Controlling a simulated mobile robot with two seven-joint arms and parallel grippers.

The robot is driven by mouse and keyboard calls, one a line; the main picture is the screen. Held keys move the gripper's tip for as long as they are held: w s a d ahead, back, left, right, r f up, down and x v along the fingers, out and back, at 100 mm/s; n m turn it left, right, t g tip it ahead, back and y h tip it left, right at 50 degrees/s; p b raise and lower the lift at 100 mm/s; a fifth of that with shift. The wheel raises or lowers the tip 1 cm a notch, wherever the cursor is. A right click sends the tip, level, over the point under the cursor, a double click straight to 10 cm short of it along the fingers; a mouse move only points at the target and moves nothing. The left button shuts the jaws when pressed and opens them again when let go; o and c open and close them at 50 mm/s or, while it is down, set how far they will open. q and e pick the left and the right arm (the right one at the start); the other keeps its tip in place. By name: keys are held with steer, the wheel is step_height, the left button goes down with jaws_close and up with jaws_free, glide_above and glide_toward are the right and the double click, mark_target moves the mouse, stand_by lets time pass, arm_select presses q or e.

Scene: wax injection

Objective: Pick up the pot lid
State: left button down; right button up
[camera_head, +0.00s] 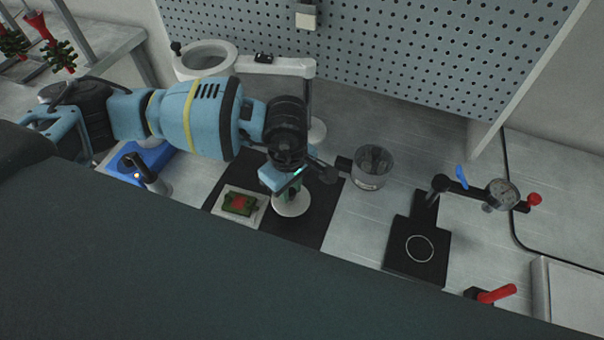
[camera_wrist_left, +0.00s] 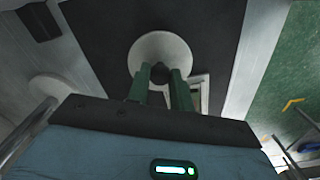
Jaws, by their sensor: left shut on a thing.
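The pot lid (camera_head: 291,206) is a round pale disc over the black mat (camera_head: 324,222). It also shows in the left wrist view (camera_wrist_left: 148,46), with a dark knob (camera_wrist_left: 159,73) at its near side. My left gripper (camera_head: 289,190) points down at the lid, and its two green fingers (camera_wrist_left: 160,78) are shut on the knob. The gripper hides part of the lid in the head view. I cannot tell whether the lid touches the mat. My right gripper is in neither view.
A clear cup (camera_head: 372,168) stands right of the lid. A white-framed green mould with a red centre (camera_head: 239,204) lies on its left. A black plate with a ring (camera_head: 419,249) and a dial gauge (camera_head: 502,193) are further right. A magnifier lamp (camera_head: 207,58) stands behind.

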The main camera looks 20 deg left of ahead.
arm_select(q)
steer(key=s, duration=0.3)
steer(key=s+a, duration=0.1)
steer(key=s, duration=0.1)
steer(key=s+a, duration=0.1)
steer(key=s, duration=0.2)
steer(key=shift+s+a+r, duration=0.2)
steer(key=shift+s+r, duration=0.1)
steer(key=shift+r, duration=0.1)
steer(key=shift+w, duration=0.1)
